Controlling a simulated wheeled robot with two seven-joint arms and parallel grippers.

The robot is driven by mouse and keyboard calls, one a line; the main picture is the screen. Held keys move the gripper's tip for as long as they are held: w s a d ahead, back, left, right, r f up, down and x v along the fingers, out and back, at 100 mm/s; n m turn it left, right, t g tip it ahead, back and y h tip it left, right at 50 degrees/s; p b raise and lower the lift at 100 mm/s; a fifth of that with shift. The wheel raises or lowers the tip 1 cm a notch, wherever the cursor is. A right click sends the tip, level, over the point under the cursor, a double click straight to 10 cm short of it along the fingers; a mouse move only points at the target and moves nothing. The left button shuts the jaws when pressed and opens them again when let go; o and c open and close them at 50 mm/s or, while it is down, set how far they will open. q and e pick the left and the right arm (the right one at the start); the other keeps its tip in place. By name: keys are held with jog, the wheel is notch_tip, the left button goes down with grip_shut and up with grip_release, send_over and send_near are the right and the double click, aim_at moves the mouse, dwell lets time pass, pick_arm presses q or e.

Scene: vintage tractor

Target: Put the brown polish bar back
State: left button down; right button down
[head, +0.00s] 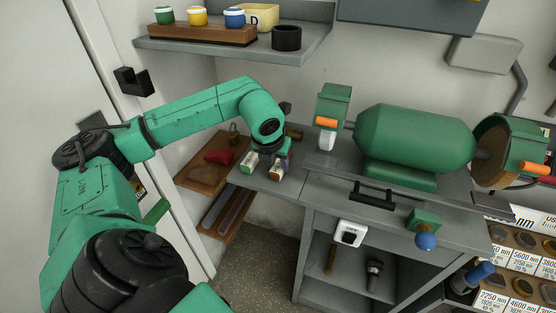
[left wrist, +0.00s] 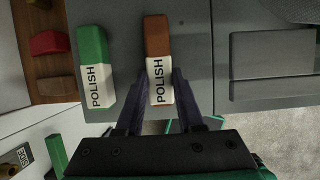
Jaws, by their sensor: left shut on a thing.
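The brown polish bar (left wrist: 157,40) has a brown upper part and a white label reading POLISH. In the left wrist view my left gripper (left wrist: 157,85) is shut on its white labelled end. A green polish bar (left wrist: 92,65) with the same kind of label is beside it to the left, apart from it. In the head view my left gripper (head: 272,160) points down at the left end of the grey bench, and its body partly hides the bars. I cannot tell whether the held bar touches the bench top. My right gripper is not in view.
A green polishing machine (head: 415,138) stands on the grey bench (head: 322,185). A wooden tray (head: 196,174) holding a red piece (head: 219,157) is left of the bench end. A shelf (head: 300,52) with several small pots hangs above. Labelled discs fill a rack (head: 516,268) at lower right.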

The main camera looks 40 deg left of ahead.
pick_arm(q)
jog(key=shift+f, duration=0.15)
jog(key=c, duration=0.5)
grip_release()
jog(key=shift+r, duration=0.35)
jog(key=v, duration=1.1)
jog(key=shift+s+d+r, duration=0.1)
jog(key=shift+d+r, duration=0.05)
jog(key=shift+r, duration=0.2)
